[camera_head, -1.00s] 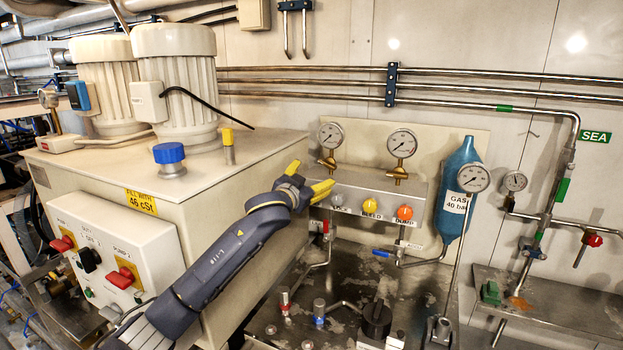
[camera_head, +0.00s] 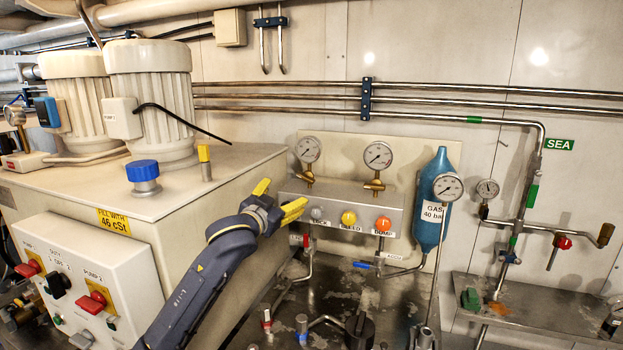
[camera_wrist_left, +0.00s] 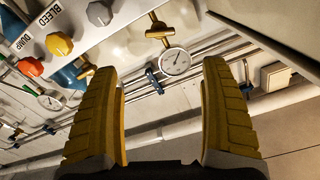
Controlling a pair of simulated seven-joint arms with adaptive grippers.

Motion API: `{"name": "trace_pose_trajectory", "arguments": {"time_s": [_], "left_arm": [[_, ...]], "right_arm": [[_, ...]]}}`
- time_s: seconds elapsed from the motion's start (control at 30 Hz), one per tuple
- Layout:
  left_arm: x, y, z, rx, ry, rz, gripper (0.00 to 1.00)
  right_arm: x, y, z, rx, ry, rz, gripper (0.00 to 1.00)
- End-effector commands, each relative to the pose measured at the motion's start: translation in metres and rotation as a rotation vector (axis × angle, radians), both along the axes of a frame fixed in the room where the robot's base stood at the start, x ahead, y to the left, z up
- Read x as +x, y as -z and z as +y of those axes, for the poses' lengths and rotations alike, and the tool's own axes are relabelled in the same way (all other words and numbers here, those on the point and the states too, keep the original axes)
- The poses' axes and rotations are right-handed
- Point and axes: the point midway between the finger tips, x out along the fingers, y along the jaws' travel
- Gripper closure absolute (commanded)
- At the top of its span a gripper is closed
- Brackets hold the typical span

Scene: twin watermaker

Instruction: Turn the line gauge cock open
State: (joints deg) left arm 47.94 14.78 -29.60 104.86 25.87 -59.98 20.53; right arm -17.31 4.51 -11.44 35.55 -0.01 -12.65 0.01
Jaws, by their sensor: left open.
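Two round gauges stand above the grey valve block, each on a brass cock: a left gauge (camera_head: 308,150) with its cock (camera_head: 306,181), and a right gauge (camera_head: 378,155) with its cock (camera_head: 375,187). I cannot read which one is the line gauge. My left gripper (camera_head: 278,198) is open and empty, just left of the block and apart from the left cock. In the left wrist view, one brass cock (camera_wrist_left: 158,31) and its gauge (camera_wrist_left: 176,62) show beyond the gap between the spread yellow fingers (camera_wrist_left: 162,115). My right gripper is not seen.
Grey, yellow (camera_head: 348,218) and orange (camera_head: 383,224) knobs line the block (camera_head: 335,195) front below the cocks. A blue gas bottle (camera_head: 431,205) stands to the right. The cream tank cabinet (camera_head: 215,200) is behind my left arm. Pipes run along the wall above.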

Motion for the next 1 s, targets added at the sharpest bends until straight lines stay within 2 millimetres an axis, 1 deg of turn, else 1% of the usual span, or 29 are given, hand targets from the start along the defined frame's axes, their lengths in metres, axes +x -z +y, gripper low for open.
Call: {"name": "trace_pose_trajectory", "arguments": {"time_s": [0.17, 0.6, 1.0], "left_arm": [[0.018, 0.001, -0.006, 0.009, -0.003, 0.001, 0.2], [0.083, 0.001, -0.03, 0.009, -0.002, 0.003, 0.2], [0.132, 0.001, -0.049, 0.009, -0.003, 0.002, 0.2]], "right_arm": [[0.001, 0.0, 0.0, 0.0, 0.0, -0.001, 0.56], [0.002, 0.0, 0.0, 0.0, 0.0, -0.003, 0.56], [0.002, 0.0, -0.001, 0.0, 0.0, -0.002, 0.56]]}}
